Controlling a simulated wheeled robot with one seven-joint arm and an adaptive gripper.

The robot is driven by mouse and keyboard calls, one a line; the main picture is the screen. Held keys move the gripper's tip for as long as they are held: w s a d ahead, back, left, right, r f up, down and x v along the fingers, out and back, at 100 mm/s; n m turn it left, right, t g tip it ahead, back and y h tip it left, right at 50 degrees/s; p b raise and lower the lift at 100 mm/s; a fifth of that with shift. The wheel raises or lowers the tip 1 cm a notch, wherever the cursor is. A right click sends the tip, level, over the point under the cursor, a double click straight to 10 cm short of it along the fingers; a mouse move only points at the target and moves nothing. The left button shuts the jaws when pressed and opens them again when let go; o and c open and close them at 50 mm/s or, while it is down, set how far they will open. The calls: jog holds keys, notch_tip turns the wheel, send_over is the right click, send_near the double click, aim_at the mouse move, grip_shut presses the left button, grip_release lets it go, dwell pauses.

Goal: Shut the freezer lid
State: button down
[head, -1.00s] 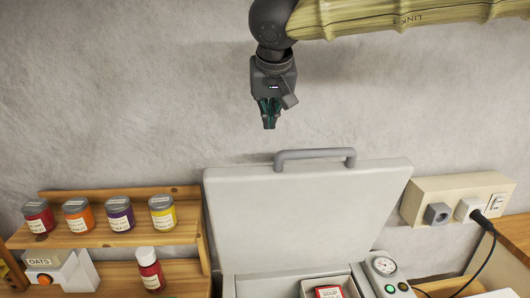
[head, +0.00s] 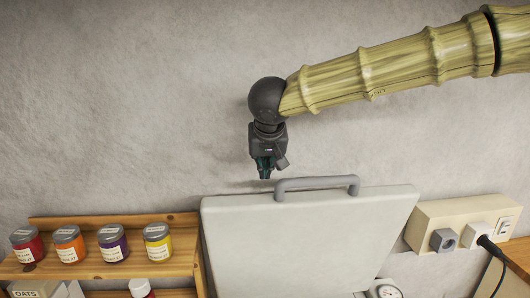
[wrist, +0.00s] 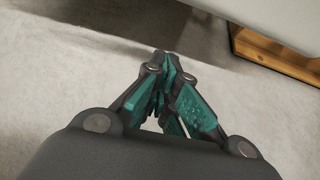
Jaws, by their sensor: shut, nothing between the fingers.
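The freezer lid (head: 310,240) is a pale grey panel standing raised against the wall in the head view. A grey bar handle (head: 318,183) runs along its top edge. My gripper (head: 264,177) points down just above and left of the handle, near the wall, and its fingers are closed with nothing in them. Whether it touches the handle I cannot tell. In the wrist view the teal-padded fingers (wrist: 168,70) meet together, and part of a pale panel, likely the lid (wrist: 290,18), shows at top right. The freezer body is mostly out of view below.
A wooden shelf (head: 110,265) with several jars stands left of the lid. A socket box (head: 430,215) with a plugged-in black cable is on the wall to the right. A dial gauge (head: 387,291) shows below the lid. The wall above is bare.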

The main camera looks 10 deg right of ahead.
jog(key=shift+s+f+p, duration=0.3)
jog(key=shift+s, duration=0.6)
jog(key=shift+s+f+p, duration=0.25)
jog(key=shift+s, duration=0.65)
jog(key=shift+f, duration=0.15)
jog(key=shift+a, duration=0.1)
